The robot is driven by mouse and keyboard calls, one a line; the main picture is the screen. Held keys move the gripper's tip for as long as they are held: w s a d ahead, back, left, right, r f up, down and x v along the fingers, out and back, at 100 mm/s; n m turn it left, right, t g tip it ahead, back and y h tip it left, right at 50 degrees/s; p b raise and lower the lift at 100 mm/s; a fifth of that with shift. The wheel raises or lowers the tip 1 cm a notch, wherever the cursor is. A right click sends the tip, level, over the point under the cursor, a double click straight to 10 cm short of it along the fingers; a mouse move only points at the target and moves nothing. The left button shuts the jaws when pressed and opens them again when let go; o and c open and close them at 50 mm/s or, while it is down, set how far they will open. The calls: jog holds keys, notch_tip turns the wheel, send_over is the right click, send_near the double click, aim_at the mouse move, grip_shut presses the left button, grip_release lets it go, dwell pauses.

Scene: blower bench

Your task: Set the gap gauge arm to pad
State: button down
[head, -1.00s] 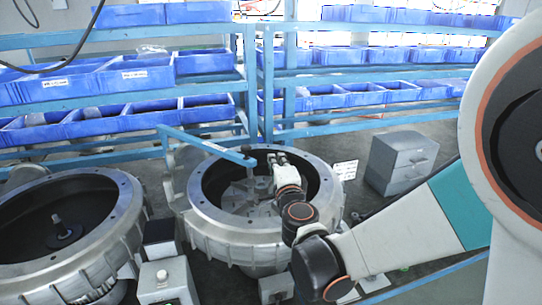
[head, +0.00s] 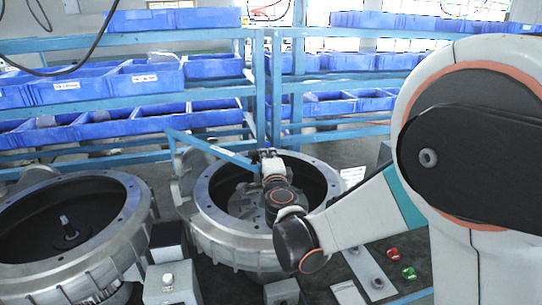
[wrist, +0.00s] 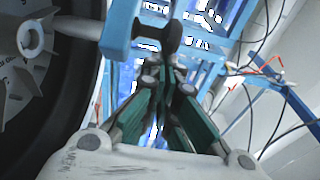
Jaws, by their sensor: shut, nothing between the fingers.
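The gap gauge arm (head: 215,149), a blue bar, reaches from the left over the rim of the middle round metal housing (head: 225,222). Its free end is over the opening, close to my gripper (head: 268,155). In the wrist view the bar's blue end (wrist: 116,35) carries a dark round knob (wrist: 158,34). My gripper (wrist: 168,72) has its green-sided fingers together and empty, with the tips just below the knob. I cannot tell whether they touch it. A bladed wheel (wrist: 22,55) shows at the left. I cannot pick out the pad.
A second round housing (head: 135,222) stands at the left. Grey control boxes (head: 170,283) stand in front. Blue shelves with bins (head: 150,82) run along the back. A red button (head: 392,254) and a green button (head: 408,273) are at right. My arm hides much of the right side.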

jog(key=s+a+m+h+b, duration=0.1)
jog(key=s+a+h, duration=0.1)
jog(key=s+a, duration=0.7)
jog(key=s+a+m+h+b, duration=0.1)
jog(key=s+a+h+b, duration=0.1)
jog(key=s+a, duration=0.8)
jog(key=a, duration=0.6)
jog(key=shift+m, duration=0.4)
